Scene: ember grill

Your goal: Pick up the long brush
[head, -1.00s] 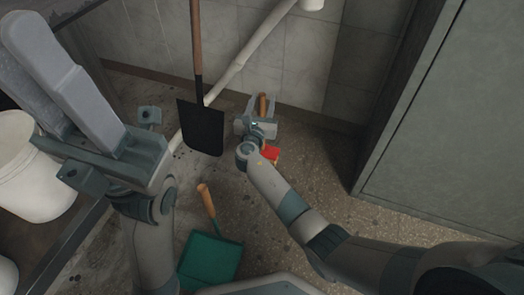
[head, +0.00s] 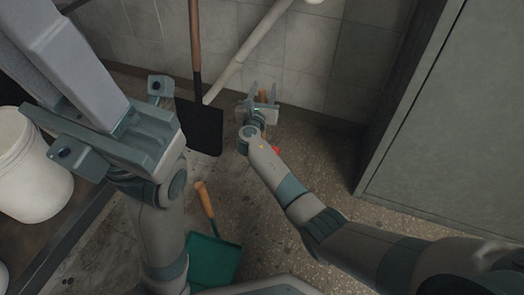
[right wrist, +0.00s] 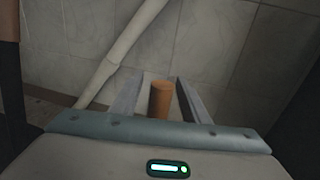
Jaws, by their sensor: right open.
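The long brush (head: 264,95) shows as an orange-brown wooden handle near the wall in the head view. A bit of red (head: 275,150) beside my right wrist may be part of it; my arm hides the rest. My right gripper (head: 263,86) is open, its fingers pointing toward the wall. In the right wrist view the handle (right wrist: 160,99) stands between the two open fingers (right wrist: 161,80), with a gap on each side. My left gripper (head: 72,60) is close to the camera at upper left; its fingers look together and empty, and their tips are out of view.
A black shovel (head: 199,128) with a wooden shaft leans on the wall left of the brush. A pale pipe (head: 245,50) runs behind. A green dustpan (head: 213,262) lies on the floor. White bucket (head: 30,165) at left, grey cabinet (head: 455,130) at right.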

